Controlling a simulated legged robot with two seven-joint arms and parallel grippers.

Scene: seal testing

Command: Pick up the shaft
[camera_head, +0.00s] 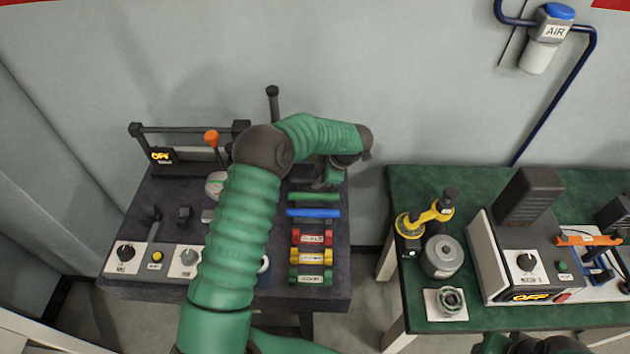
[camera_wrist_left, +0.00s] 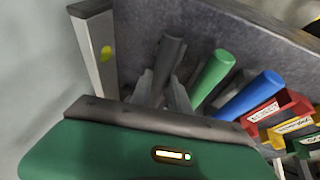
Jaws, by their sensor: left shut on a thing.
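The dark grey shaft (camera_wrist_left: 171,58) shows in the left wrist view between the two fingers of my left gripper (camera_wrist_left: 168,92), which is shut on it. In the head view my left gripper (camera_head: 329,178) is over the back right of the dark left table (camera_head: 335,270), and the grey shaft cannot be made out there. A green shaft (camera_head: 314,197) and a blue shaft (camera_head: 313,213) lie just in front of the gripper. Dark parts at the head view's bottom edge may be my right gripper (camera_head: 530,343); its fingers are unclear.
Red (camera_head: 312,237), yellow (camera_head: 311,257) and green (camera_head: 310,277) labelled holders stand in front of the shafts. A control panel (camera_head: 155,258) is at front left. The green-topped table (camera_head: 400,185) stands right across a gap, with a machine (camera_head: 520,255) on it.

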